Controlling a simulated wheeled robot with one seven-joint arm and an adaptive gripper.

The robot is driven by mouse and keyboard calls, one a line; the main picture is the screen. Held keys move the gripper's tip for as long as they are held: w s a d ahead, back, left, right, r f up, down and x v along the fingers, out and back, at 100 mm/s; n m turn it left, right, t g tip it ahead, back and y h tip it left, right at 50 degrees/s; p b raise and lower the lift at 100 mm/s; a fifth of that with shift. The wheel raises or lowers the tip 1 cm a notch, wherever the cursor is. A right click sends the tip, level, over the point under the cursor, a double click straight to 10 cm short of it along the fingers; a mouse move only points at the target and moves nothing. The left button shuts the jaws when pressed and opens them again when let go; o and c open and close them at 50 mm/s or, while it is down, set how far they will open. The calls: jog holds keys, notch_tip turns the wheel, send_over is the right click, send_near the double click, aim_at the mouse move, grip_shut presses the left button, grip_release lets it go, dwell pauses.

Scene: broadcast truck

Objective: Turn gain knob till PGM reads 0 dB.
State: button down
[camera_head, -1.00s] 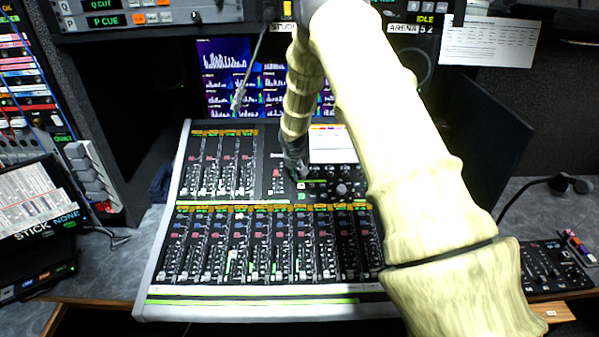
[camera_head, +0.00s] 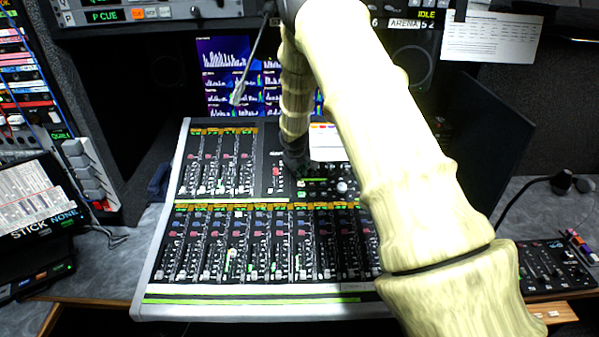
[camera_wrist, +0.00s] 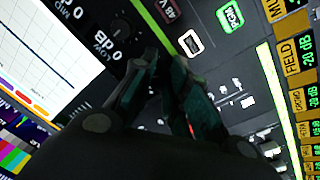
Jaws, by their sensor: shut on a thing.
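The mixing console (camera_head: 160,292) fills the middle of the head view. My gripper (camera_head: 298,168) reaches down onto its upper middle section, beside a group of small knobs. In the wrist view my gripper's dark fingers (camera_wrist: 164,66) are close together at the panel, shut on what appears to be the gain knob, which they hide. A green-lit PGM key (camera_wrist: 230,16) is just beyond the fingers, with a white-outlined key (camera_wrist: 190,42) beside it. The PGM level reading cannot be made out. Strip displays marked FIELD (camera_wrist: 299,52) and CROWD read -20 dB.
A black LOW knob (camera_wrist: 119,24) and a red-marked 48V key (camera_wrist: 171,10) lie close to my fingers. Rows of faders (camera_head: 260,245) cover the console's front. A meter screen (camera_head: 225,75) stands behind. A small control box (camera_head: 550,268) sits at the right.

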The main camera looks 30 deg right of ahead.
jog(key=n, duration=0.5)
jog(key=shift+s+f+n, duration=0.15)
jog(key=shift+f+n, duration=0.05)
jog(key=shift+n, duration=0.1)
dwell(0.4)
jog(key=c, duration=1.4)
grip_release()
jog(key=shift+o, duration=0.2)
jog(key=shift+r+t, duration=0.15)
jog(key=shift+t, duration=0.15)
jog(key=shift+s+a+r, duration=0.15)
jog(key=shift+a+r, duration=0.05)
jog(key=shift+r, duration=0.4)
jog(key=v, duration=0.6)
jog(key=shift+s+r, duration=0.2)
